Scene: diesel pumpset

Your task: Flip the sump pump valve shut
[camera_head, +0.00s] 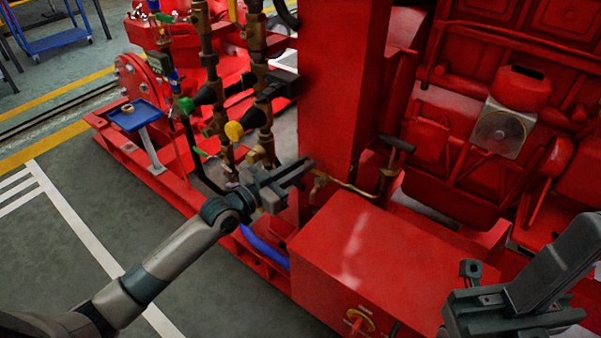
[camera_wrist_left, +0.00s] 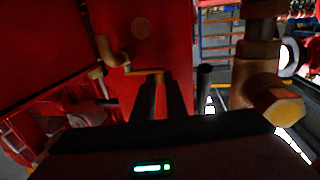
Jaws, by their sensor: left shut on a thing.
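A small brass valve (camera_head: 318,183) sits at the end of a thin brass pipe by the red column. In the left wrist view the brass valve body (camera_wrist_left: 114,52) is against a red wall, and its yellow lever (camera_wrist_left: 144,72) reaches to my fingertips. My left gripper (camera_head: 306,167) is at this valve, and its fingers (camera_wrist_left: 161,82) are closed on the lever, partly hiding it. My right gripper (camera_head: 470,270) is at the lower right, away from the valve; its finger gap is unclear.
A red box (camera_head: 370,255) stands below the valve, with the red column (camera_head: 345,80) behind. Upright brass pipework (camera_head: 262,105) with a yellow knob (camera_head: 234,131) is close to my left gripper. Open grey floor (camera_head: 60,250) lies at left.

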